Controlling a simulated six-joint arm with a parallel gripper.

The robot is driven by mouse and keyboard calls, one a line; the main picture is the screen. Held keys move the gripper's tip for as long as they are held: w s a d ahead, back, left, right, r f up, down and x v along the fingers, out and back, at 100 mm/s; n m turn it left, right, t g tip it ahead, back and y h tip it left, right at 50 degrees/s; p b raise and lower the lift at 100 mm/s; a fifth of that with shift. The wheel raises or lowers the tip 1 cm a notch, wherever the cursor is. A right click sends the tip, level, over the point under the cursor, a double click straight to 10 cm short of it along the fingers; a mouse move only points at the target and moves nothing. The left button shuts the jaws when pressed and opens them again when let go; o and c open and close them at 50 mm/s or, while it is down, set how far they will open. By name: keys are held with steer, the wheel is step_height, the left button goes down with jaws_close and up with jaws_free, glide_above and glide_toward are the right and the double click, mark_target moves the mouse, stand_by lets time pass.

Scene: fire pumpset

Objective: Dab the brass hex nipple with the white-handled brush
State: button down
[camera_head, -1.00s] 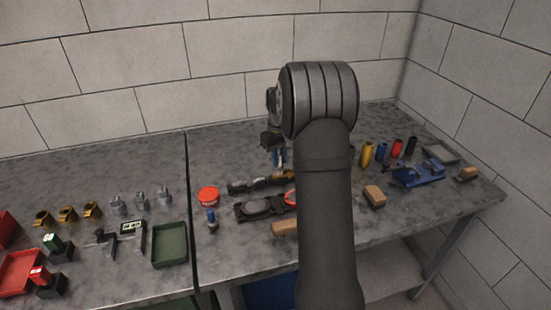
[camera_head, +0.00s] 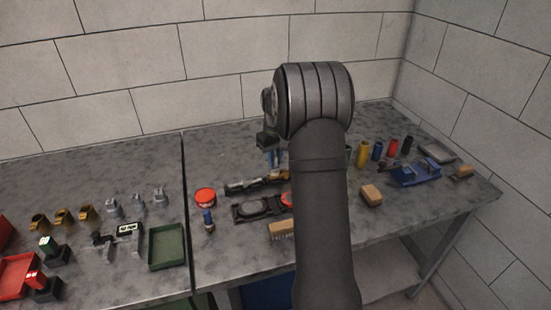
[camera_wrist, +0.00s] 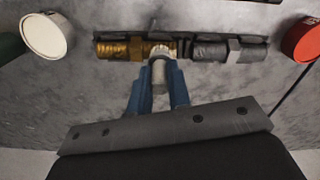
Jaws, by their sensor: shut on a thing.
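The brass hex nipple (camera_wrist: 135,48) lies horizontally on a dark holder in the wrist view, end to end with a grey steel fitting (camera_wrist: 215,49). My gripper (camera_wrist: 159,80) has blue fingers shut on the white-handled brush (camera_wrist: 158,72). The brush points at the right end of the brass piece, where a pale tip overlaps it in the picture. I cannot tell whether the bristles touch. In the head view my gripper (camera_head: 274,158) is above the dark holder (camera_head: 240,188), partly beside my arm, which hides part of that area.
A white-topped round tin (camera_wrist: 44,36) and a red tin (camera_wrist: 303,40) flank the holder. In the head view a red-topped tin (camera_head: 205,197), a small blue bottle (camera_head: 208,220), a wooden brush (camera_head: 282,230) and a green tray (camera_head: 166,246) stand nearby. Coloured cylinders (camera_head: 377,150) stand right.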

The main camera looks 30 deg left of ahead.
steer(key=shift+s+a, duration=0.8)
steer(key=shift+w+d, duration=0.1)
steer(key=shift+w, duration=0.05)
stand_by(0.6)
steer(key=shift+w+d, duration=0.7)
steer(key=shift+d, duration=0.05)
steer(key=shift+s+a, duration=0.1)
stand_by(0.7)
steer(key=shift+s+a, duration=0.75)
steer(key=shift+w+d, duration=0.1)
steer(key=shift+w, duration=0.05)
stand_by(0.7)
steer(key=shift+w+d, duration=0.7)
steer(key=shift+d, duration=0.05)
